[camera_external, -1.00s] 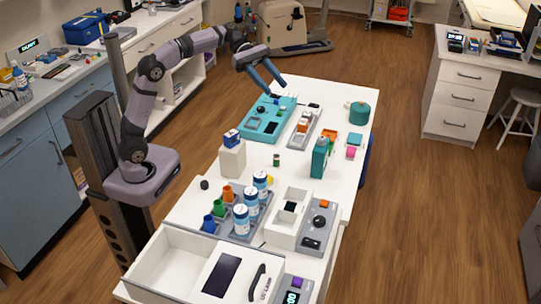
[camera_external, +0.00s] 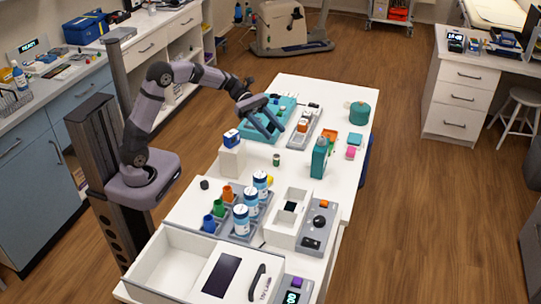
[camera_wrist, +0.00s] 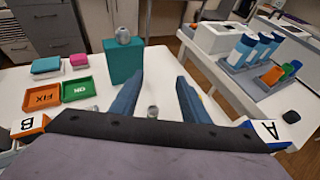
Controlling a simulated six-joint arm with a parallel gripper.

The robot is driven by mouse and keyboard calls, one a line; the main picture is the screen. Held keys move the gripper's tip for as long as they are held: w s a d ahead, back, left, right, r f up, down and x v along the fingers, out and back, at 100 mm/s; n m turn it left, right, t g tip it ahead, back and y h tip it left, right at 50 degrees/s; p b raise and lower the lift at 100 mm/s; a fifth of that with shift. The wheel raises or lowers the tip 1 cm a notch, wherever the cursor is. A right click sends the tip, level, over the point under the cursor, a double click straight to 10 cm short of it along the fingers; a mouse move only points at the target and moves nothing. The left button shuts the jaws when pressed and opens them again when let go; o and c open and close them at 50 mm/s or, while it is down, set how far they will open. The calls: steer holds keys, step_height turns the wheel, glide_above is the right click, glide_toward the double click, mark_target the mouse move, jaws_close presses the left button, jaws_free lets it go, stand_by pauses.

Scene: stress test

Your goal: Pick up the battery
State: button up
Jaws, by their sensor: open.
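The battery (camera_external: 277,160) looks like a small upright cylinder on the white table, in front of the teal tray. In the wrist view a small metallic-topped cylinder, seemingly the battery (camera_wrist: 153,112), stands between the two blue fingers. My gripper (camera_external: 277,136) is open and empty, with its fingers pointing down and toward the near side. Its fingertips appear above and a little behind the battery in the outside view. Both fingers also show in the wrist view (camera_wrist: 160,78), apart from the battery as far as I can tell.
A teal bottle-like block (camera_external: 319,158) stands right of the battery. A white box (camera_external: 232,160) with a blue-and-white block on it stands left. A rack of bottles (camera_external: 242,236) lies nearer. A teal tray (camera_external: 290,104) lies behind. Bare table surrounds the battery.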

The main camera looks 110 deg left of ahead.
glide_toward(277, 159)
steer(key=shift+w+a+r+x, duration=0.1)
steer(key=shift+r+x, duration=0.05)
steer(key=shift+x, duration=0.75)
steer(key=shift+w+a+r+x, duration=0.1)
steer(key=shift+w+r+x, duration=0.05)
steer(key=shift+x, duration=0.75)
steer(key=shift+w+a+r+x, duration=0.1)
steer(key=shift+r+x, duration=0.05)
steer(key=shift+x, duration=0.8)
step_height(277, 159, down, 3)
steer(key=shift+w+d+f, duration=0.1)
steer(key=shift+w+d, duration=0.05)
steer(key=shift+w, duration=0.05)
steer(key=shift+x, duration=0.9)
steer(key=shift+w+d, duration=0.15)
steer(key=shift+w, duration=0.15)
jaws_close()
